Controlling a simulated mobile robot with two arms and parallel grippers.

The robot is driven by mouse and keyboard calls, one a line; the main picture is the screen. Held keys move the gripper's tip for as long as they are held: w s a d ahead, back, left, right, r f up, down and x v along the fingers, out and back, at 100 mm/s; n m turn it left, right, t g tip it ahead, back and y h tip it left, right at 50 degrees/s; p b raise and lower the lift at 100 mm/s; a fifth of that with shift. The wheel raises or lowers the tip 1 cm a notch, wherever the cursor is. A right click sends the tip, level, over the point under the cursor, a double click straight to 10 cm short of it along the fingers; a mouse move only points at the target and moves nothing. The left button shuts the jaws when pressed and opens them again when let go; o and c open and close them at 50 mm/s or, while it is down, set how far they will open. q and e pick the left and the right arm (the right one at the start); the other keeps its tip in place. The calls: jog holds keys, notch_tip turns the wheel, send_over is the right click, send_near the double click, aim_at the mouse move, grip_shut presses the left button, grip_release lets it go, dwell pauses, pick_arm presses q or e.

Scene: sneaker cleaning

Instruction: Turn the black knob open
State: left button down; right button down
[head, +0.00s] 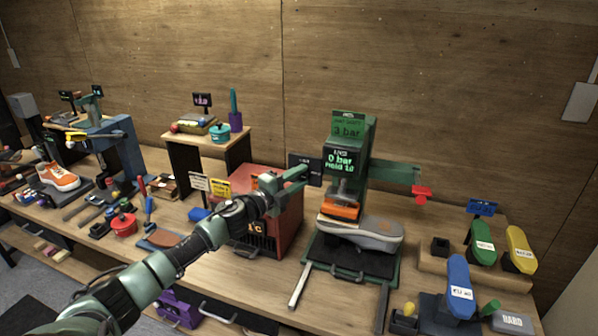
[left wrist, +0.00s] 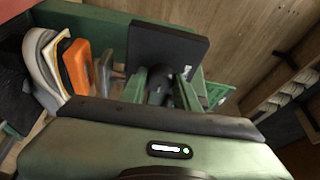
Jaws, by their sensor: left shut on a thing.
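My left gripper (head: 303,172) reaches to the left side of the green press (head: 359,150). In the left wrist view, its two green fingers (left wrist: 168,90) are shut on a small dark part, which looks like the black knob (left wrist: 158,84). A black square plate (left wrist: 168,46) stands just beyond the fingers; a dark panel (head: 318,176) shows behind the gripper in the head view. The knob is hidden in the head view. The press screen (head: 338,161) reads "0 bar"; the sign (head: 348,124) above reads "3 bar". My right gripper is not in view.
A grey shoe (head: 375,233) lies under the orange pad (head: 341,209) on the press. A red handle (head: 422,192) sticks out right of the press.

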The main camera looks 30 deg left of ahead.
pick_arm(q)
jog(key=shift+m, duration=0.3)
jog(key=shift+f+p, duration=0.1)
jog(key=shift+p, duration=0.2)
jog(key=c, duration=1.1)
grip_release()
jog(key=shift+s, duration=0.15)
jog(key=s+b, duration=0.1)
jog(key=s, duration=0.1)
jog(key=s+b, duration=0.1)
jog(key=s, duration=0.2)
jog(key=s+a+b, duration=0.1)
jog(key=s, duration=0.1)
jog(key=shift+s+a, duration=0.1)
jog(key=shift+s, duration=0.15)
